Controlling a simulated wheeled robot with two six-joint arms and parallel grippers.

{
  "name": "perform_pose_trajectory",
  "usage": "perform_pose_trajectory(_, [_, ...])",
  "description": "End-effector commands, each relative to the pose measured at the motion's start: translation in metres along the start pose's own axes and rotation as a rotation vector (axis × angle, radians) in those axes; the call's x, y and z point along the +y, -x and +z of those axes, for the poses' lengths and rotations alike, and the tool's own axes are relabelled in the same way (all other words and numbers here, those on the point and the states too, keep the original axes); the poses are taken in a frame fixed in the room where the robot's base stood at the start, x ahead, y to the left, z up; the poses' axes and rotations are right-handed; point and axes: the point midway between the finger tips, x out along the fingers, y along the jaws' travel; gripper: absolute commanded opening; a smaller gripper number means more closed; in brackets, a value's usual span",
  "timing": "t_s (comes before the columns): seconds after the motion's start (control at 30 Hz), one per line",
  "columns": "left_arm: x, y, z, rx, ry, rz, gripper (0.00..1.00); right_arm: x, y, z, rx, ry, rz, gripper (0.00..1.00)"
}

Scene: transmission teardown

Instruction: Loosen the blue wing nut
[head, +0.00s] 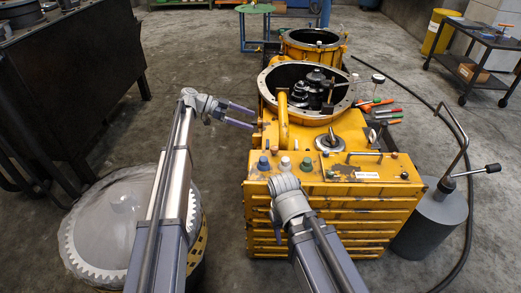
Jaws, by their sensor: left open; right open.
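A small blue knob-like part (263,163), which I take for the blue wing nut, sits on the front top edge of the yellow transmission housing (330,220). It is the leftmost of three similar parts. Its wings are too small to make out. My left gripper (253,117) is open and empty, left of the housing's round opening and above and behind the blue part in the picture. Its two fingers point right.
A white part (285,163) and a green part (307,164) stand right of the blue one. A curved yellow pipe (283,120) rises behind them. Hand tools (376,104) lie at the right. A grey canister (432,222) stands right of the housing. A large ring gear (92,262) lies at left.

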Motion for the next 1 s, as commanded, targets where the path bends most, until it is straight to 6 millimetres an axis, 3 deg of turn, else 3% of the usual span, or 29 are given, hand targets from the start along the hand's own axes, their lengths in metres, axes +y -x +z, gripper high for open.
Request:
perform_pose_trajectory(0.03, [0.000, -0.011, 0.027, 0.000, 0.000, 0.000, 1.00, -0.003, -0.029, -0.002, 0.001, 0.000, 0.000, 0.50])
perform_pose_trajectory(0.1, [0.000, -0.018, 0.044, 0.000, 0.000, 0.000, 1.00, -0.005, -0.047, -0.003, 0.001, 0.000, -0.001, 0.50])
perform_pose_trajectory(0.3, [0.000, -0.030, 0.074, 0.000, 0.000, 0.000, 1.00, -0.008, -0.079, -0.005, 0.003, -0.001, -0.002, 0.50])
perform_pose_trajectory(0.73, [0.000, -0.036, 0.080, -0.001, 0.000, 0.001, 1.00, -0.009, -0.087, -0.005, 0.003, -0.001, -0.002, 0.50])
perform_pose_trajectory(1.0, [0.001, -0.065, 0.081, 0.000, -0.001, 0.002, 1.00, -0.011, -0.099, -0.006, 0.004, -0.001, -0.002, 0.50])
